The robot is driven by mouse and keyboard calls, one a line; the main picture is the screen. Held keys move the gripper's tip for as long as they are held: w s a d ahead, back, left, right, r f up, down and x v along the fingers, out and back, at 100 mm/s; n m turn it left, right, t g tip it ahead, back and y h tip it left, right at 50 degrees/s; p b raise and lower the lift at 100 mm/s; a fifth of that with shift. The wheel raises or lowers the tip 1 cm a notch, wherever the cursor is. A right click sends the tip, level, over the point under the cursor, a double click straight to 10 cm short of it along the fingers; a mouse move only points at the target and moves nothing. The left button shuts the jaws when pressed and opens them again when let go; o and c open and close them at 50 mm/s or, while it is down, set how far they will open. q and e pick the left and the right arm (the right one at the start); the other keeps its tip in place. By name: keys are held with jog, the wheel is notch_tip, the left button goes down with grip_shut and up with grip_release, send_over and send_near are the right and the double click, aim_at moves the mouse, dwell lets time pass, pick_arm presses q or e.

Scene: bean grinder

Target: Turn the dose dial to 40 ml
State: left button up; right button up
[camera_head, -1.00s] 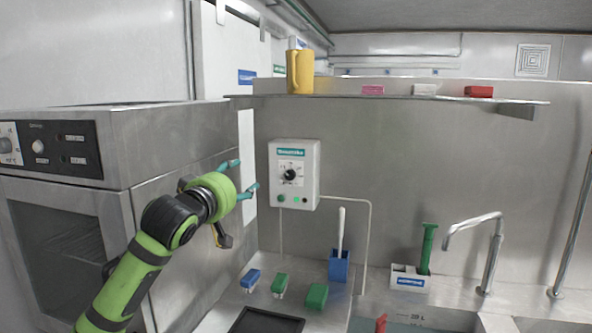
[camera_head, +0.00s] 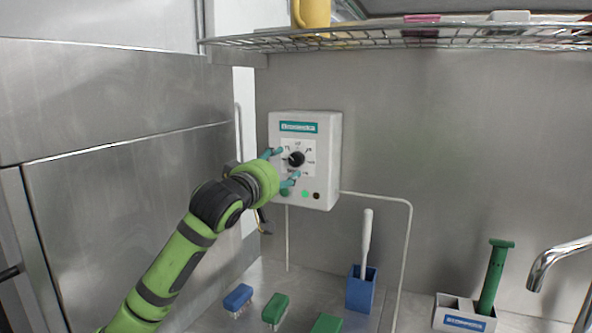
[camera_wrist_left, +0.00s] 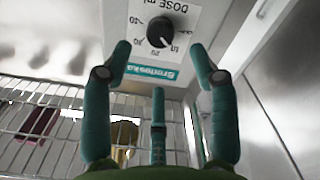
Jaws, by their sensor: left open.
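The dose dial (camera_head: 297,159) is a round black knob on the white wall box (camera_head: 333,150). In the left wrist view the dial (camera_wrist_left: 160,32) appears upside down, with "DOSE ml" and numbers around it, 40 at the picture's left. Its pale pointer mark seems to lie toward the lower right, near the 10; the exact reading is hard to tell. My left gripper (camera_head: 288,165) is open at the box's front. In the wrist view its teal fingers (camera_wrist_left: 161,52) are spread to either side of the dial, apart from it, with nothing between them. My right gripper is not in view.
A wire shelf (camera_head: 400,38) with a yellow jug (camera_head: 311,12) hangs above the box. Below stand a blue holder (camera_head: 360,290) with a white-handled brush, and small blue (camera_head: 237,298) and green (camera_head: 275,308) brushes. A steel cabinet (camera_head: 110,180) is at left.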

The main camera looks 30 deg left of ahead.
aim_at(295, 161)
pick_arm(q)
jog(key=w+p, duration=0.1)
jog(key=w, duration=0.1)
jog(key=shift+w+r, duration=0.1)
jog(key=shift+w, duration=0.25)
jog(key=shift+w+a+p, duration=0.1)
jog(key=shift+w+p, duration=0.35)
jog(key=shift+w, duration=0.8)
jog(key=shift+w+f, duration=0.2)
jog(key=shift+w, duration=0.65)
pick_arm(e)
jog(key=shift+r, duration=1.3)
pick_arm(q)
jog(key=c, duration=1.1)
